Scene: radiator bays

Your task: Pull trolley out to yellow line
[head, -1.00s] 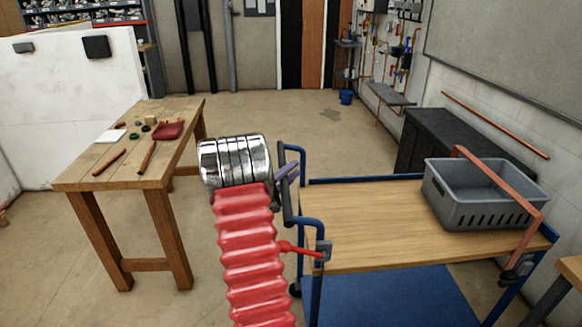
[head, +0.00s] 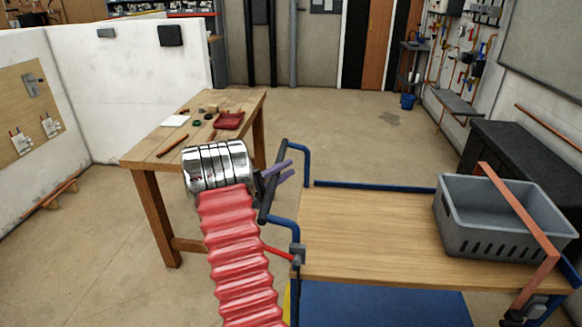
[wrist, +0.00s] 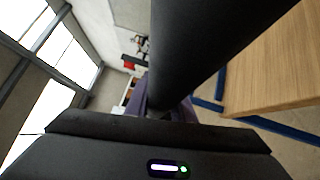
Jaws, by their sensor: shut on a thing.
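The trolley has a wooden top (head: 345,232), a blue frame and a blue lower shelf (head: 375,305). It stands in front of me, right of centre in the head view. My gripper (head: 274,180), with purple fingers, is shut on the dark grip of the trolley handle (head: 285,148) at its left end. The dark handle bar (wrist: 205,45) crosses close in front of the wrist view, partly hiding the purple fingers. A small yellow strip (head: 287,302) shows on the floor beside the trolley's near left corner; most of it is hidden.
A wooden workbench (head: 150,150) with small items stands left of the trolley. A black cabinet (head: 515,150) is at the right wall. Open floor (head: 100,250) lies at the left.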

